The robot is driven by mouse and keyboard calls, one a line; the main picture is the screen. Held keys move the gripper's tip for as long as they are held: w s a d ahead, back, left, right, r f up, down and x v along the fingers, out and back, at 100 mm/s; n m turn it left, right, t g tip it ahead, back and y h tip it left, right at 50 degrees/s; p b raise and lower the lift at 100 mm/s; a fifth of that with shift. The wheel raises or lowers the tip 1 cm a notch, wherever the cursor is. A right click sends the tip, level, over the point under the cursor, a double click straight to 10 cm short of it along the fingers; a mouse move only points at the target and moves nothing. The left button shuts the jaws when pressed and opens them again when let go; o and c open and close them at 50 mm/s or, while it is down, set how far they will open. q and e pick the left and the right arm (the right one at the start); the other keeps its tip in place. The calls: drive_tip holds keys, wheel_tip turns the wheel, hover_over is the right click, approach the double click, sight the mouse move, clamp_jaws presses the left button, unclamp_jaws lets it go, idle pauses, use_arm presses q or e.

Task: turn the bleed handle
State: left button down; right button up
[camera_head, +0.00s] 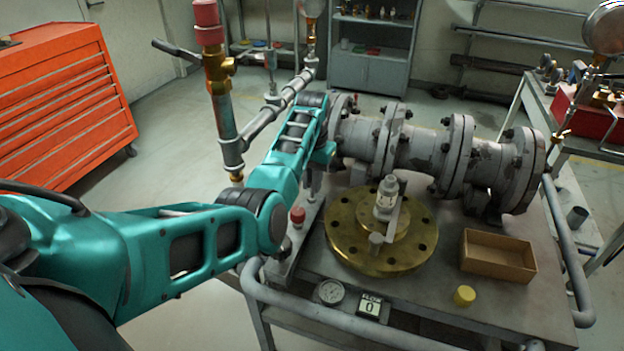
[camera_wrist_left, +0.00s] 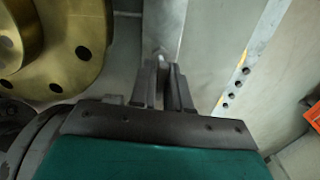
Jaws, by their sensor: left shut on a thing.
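My left arm comes in from the left in the head view. Its gripper (camera_head: 314,182) points down beside the brass flange, near the table's left edge, mostly hidden by my wrist. In the left wrist view the two dark fingers (camera_wrist_left: 165,88) are close together, shut on a small, pale, thin part (camera_wrist_left: 160,55), which I take to be the bleed handle. Most of this part is hidden between the fingers, so I cannot tell its angle. The large grey flanged valve pipe (camera_head: 420,148) lies behind the gripper. My right gripper is not in view.
A round brass flange (camera_head: 345,250) lies on the table with a small valve on it. A red-capped fitting (camera_head: 297,216) stands close to the gripper. A cardboard box (camera_head: 498,256), a gauge (camera_head: 330,292) and a yellow cap (camera_head: 464,296) are to the front. A red-topped pipe (camera_head: 218,95) rises at left.

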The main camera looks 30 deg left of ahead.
use_arm(q)
drive_tip(key=shift+m, duration=0.3)
drive_tip(key=m, duration=1.2)
drive_tip(key=shift+w, duration=0.1)
drive_tip(key=shift+r+m, duration=0.1)
drive_tip(key=shift+m, duration=2.1)
drive_tip(key=c, duration=1.2)
unclamp_jaws()
